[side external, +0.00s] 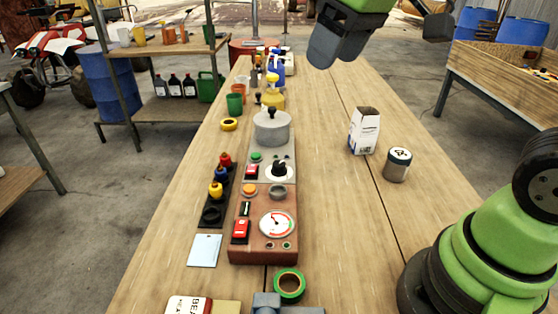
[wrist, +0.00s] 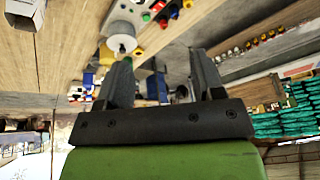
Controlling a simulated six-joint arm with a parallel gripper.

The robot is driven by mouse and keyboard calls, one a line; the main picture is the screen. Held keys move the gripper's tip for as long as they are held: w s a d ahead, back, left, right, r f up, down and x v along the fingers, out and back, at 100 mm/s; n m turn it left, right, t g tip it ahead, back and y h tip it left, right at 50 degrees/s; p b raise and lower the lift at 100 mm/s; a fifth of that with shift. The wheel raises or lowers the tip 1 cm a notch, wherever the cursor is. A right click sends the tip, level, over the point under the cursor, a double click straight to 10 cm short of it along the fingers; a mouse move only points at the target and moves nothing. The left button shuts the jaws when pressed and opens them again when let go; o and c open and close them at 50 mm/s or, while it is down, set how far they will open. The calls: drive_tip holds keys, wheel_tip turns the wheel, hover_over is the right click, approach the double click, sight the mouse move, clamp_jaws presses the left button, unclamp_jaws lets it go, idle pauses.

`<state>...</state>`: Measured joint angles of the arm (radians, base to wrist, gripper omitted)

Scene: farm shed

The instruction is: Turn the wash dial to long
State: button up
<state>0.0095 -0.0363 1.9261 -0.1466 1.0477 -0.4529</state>
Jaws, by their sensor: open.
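In the side view, a wash dial (side external: 279,170) with a black knob on a white round face sits on the grey panel (side external: 287,150) in the middle of the bench. Its markings are too small to read. A brown panel (side external: 263,251) in front of it carries a white gauge (side external: 277,224), a red switch and an orange button. My gripper (side external: 323,50) is high above the far part of the bench, beyond the dial and to its right, not touching it. In the wrist view, my gripper (wrist: 162,78) has its two fingers wide apart with nothing held between them.
A grey lidded pot (side external: 271,128) stands just behind the dial. A carton (side external: 364,131) and a jar (side external: 397,164) stand to the right. A rack of coloured knobs (side external: 212,205) lies left of the panels. Bottles and cups line the far bench. The wood between panel and carton is clear.

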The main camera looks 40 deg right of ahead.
drive_tip(key=w+d+f+n+g, duration=0.1)
drive_tip(key=w+f+n+g, duration=0.15)
drive_tip(key=w+f, duration=0.55)
drive_tip(key=n+g+h, duration=0.1)
drive_tip(key=n+g, duration=0.1)
drive_tip(key=n, duration=0.2)
approach(279, 163)
drive_tip(key=shift+t, duration=0.25)
drive_tip(key=f, duration=0.9)
drive_tip(key=shift+s+a+f, duration=0.1)
drive_tip(key=shift+s+f, duration=0.1)
drive_tip(key=c, duration=0.9)
